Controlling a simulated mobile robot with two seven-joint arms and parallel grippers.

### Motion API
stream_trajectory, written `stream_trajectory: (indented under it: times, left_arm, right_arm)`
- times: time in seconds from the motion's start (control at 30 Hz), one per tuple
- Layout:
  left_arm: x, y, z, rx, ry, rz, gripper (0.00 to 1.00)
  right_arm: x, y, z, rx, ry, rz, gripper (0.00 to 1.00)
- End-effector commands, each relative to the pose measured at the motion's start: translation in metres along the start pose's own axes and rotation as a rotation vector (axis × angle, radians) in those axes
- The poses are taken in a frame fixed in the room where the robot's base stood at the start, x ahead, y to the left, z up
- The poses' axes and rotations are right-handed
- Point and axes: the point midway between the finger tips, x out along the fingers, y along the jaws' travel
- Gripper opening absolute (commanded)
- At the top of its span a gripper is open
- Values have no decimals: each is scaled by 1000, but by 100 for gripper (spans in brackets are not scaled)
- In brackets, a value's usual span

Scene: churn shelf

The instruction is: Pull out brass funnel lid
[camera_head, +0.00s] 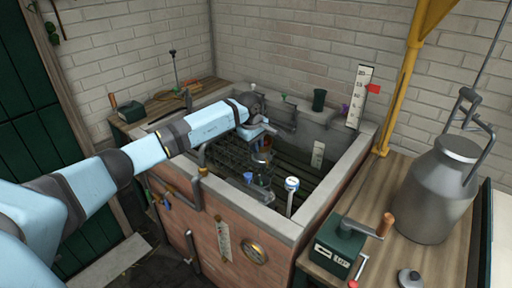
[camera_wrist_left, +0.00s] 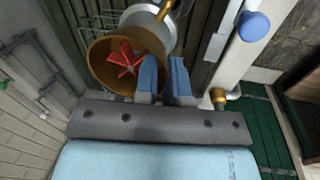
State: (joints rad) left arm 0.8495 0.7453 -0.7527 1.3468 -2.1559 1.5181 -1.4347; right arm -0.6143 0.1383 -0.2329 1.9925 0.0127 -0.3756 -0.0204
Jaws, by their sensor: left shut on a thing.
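The brass funnel lid (camera_wrist_left: 100,65) shows in the left wrist view as a round, open brass cup with red vanes inside. In the head view it is a small brass piece (camera_head: 262,156) inside the brick-walled basin, above a clear jar-like vessel. My left gripper (camera_wrist_left: 166,72) has its blue fingers at the cup's right-hand wall, shut on it. In the head view my left gripper (camera_head: 264,140) reaches down into the basin from above. A pale metal round body (camera_wrist_left: 150,25) lies just beyond the cup. My right gripper is not in view.
The basin's stone rim (camera_head: 270,222) surrounds the work area. A white post with a blue-marked cap (camera_head: 292,184) stands at the front right. A large metal churn (camera_head: 438,190) and a green crank box (camera_head: 338,246) stand on the right-hand wooden counter.

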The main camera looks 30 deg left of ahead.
Motion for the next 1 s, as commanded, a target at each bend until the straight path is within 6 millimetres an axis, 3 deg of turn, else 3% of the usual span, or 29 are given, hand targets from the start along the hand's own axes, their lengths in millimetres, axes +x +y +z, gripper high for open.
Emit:
stream_trajectory:
  times: [0.6,1.0]
  left_arm:
    - [-52,10,0,0,-1,2,0]
    - [-69,13,0,1,1,1,0]
  right_arm:
    - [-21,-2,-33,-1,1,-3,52]
    - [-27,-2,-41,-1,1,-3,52]
